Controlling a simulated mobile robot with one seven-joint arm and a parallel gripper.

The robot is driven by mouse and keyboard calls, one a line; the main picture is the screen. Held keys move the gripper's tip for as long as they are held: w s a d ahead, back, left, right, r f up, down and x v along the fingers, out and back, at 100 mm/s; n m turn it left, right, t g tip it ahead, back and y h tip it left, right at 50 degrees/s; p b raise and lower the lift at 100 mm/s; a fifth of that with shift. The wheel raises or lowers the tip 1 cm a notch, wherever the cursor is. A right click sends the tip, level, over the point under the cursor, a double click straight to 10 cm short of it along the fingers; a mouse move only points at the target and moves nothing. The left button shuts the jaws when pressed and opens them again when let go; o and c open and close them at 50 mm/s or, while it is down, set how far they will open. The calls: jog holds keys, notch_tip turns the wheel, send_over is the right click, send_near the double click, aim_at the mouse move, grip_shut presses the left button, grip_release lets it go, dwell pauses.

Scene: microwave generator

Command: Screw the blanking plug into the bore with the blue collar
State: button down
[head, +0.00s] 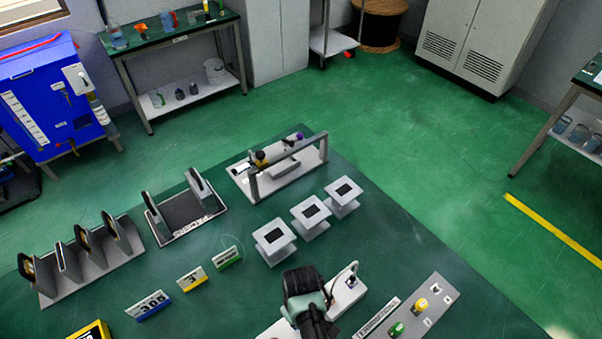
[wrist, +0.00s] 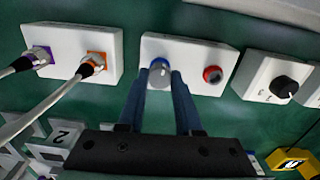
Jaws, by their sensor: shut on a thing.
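In the wrist view my gripper (wrist: 159,80) has its two dark fingers on either side of a grey round blanking plug (wrist: 158,74) and is shut on it. The plug is at the bore with the blue collar (wrist: 159,61), on the left of a white block (wrist: 188,57). Only part of the collar shows past the plug, and the bore itself is hidden. How deep the plug sits cannot be told. A bore with a red collar (wrist: 213,74) is on the same block, to the right. In the head view my arm covers the work spot.
Left of the block, a white block (wrist: 70,50) carries cable plugs in purple and orange collars, with cables trailing close to my gripper. Right is a white box with a black knob (wrist: 284,87). A yellow block (wrist: 292,160) lies lower right. Stands and racks (head: 85,255) fill the bench's left.

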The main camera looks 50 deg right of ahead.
jog(key=m+p, duration=0.1)
jog(key=m, duration=0.3)
jog(key=shift+r+m, duration=0.1)
jog(key=shift+m, duration=0.2)
jog(key=m, duration=0.3)
jog(key=shift+m+p, duration=0.4)
jog(key=m, duration=0.4)
jog(key=shift+p, duration=0.4)
jog(key=shift+m, duration=2.1)
jog(key=shift+p, duration=0.3)
jog(key=c, duration=0.6)
grip_release()
jog(key=shift+o, duration=0.2)
notch_tip(320, 180, up, 13)
